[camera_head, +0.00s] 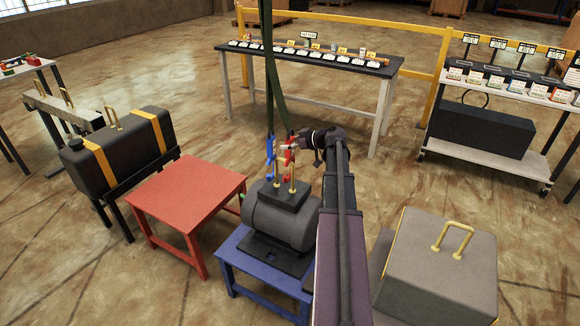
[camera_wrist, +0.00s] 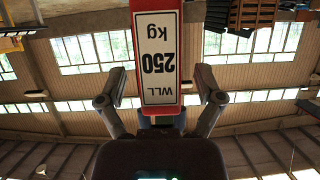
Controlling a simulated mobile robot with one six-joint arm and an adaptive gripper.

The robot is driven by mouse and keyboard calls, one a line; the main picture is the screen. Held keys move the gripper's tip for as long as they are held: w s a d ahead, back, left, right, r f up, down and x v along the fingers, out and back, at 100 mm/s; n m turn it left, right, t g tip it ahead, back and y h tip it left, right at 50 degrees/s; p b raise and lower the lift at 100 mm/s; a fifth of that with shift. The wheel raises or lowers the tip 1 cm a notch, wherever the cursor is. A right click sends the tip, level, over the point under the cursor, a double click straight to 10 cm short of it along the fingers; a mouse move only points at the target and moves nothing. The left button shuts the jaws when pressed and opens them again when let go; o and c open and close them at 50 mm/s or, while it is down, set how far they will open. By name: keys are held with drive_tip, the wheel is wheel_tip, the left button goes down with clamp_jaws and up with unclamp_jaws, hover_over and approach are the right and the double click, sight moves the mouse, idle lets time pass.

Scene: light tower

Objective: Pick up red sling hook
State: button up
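The red sling hook (camera_head: 287,152) hangs on a dark green sling, beside a blue hook (camera_head: 269,158), just above the dark grey drum-shaped load. My gripper (camera_head: 301,143) is right beside the red hook in the head view. In the wrist view, a red body (camera_wrist: 188,72) with a white label reading "WLL 250 kg", upside down, lies between the fingers of my gripper (camera_wrist: 160,88). The fingers are spread on either side of it, with narrow gaps seeming to show. Something blue shows behind its lower end. The hook's tip is not clear.
The grey load (camera_head: 285,218) with brass handles stands on a blue stand (camera_head: 240,262). A red table (camera_head: 185,190) is to its left, with a black tank (camera_head: 122,150) beyond. A grey block (camera_head: 440,260) with a brass handle is at right. Long green slings (camera_head: 268,75) hang from above.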

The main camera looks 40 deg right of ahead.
clamp_jaws()
drive_tip(key=shift+r, duration=0.25)
drive_tip(key=shift+r+p, duration=0.5)
drive_tip(key=shift+p, duration=0.2)
drive_tip(key=shift+w+d, duration=1.15)
drive_tip(key=shift+d, duration=1.55)
drive_tip(key=s+d+f+b, duration=0.1)
drive_tip(key=s+d, duration=0.2)
drive_tip(key=s, duration=0.4)
drive_tip(key=s+d+f+b, duration=0.1)
drive_tip(key=s+d, duration=0.2)
drive_tip(key=s, duration=0.5)
drive_tip(key=shift+f, duration=0.2)
drive_tip(key=shift+r, duration=0.1)
